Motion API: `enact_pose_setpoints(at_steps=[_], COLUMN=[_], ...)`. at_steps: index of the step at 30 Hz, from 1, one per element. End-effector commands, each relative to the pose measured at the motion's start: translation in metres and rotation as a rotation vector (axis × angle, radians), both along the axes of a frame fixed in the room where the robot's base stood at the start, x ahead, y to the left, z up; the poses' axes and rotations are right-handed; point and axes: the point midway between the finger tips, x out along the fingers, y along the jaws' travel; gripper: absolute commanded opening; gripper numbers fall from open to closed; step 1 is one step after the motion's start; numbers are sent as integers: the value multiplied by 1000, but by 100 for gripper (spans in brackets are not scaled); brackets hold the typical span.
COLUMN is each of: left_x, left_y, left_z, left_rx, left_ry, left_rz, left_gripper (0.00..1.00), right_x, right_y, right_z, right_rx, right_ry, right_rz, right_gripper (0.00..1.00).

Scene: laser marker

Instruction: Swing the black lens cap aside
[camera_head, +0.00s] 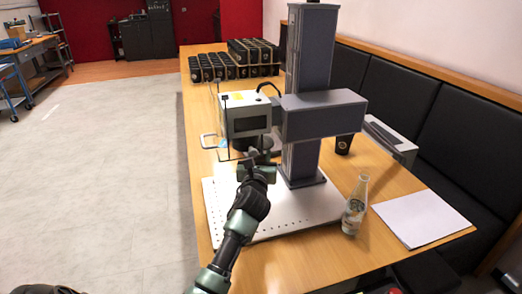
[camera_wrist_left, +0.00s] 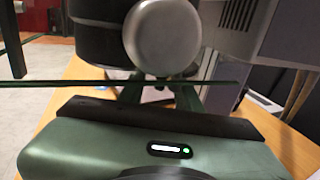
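The laser marker's boxy head (camera_head: 246,120) hangs over its pale base plate (camera_head: 215,205). The dark lens part (camera_head: 264,142) shows under the head, just above my left gripper (camera_head: 262,162). In the left wrist view a black cylinder (camera_wrist_left: 88,32) fills the upper left. A grey round disc (camera_wrist_left: 163,36) sits beside it, right in front of my left gripper (camera_wrist_left: 158,88). The two dark green fingers look spread apart. I cannot tell whether they touch the disc. Which part is the lens cap is unclear. My right gripper is not in view.
A grey column (camera_head: 311,45) with a horizontal arm (camera_head: 322,118) stands right of the head. A glass bottle (camera_head: 355,207), white paper (camera_head: 422,218) and a dark cup (camera_head: 343,144) are to the right. Black items (camera_head: 215,67) stand in rows behind. A thin dark rod (camera_wrist_left: 60,85) crosses the wrist view.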

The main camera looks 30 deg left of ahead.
Motion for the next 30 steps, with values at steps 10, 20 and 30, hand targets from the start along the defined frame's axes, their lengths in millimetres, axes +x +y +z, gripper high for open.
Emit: enact_pose_setpoints(at_steps=[10, 20, 30], left_x=[19, 19, 18], left_y=[10, 10, 10], left_z=[0, 0, -1], left_rx=[-1, -1, -1], left_ry=[0, 0, 0], left_rz=[0, -1, -1], left_gripper=[34, 0, 0], right_x=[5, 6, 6], right_y=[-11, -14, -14], right_z=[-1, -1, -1], right_rx=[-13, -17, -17], right_ry=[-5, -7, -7], right_rz=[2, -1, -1], right_gripper=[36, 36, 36])
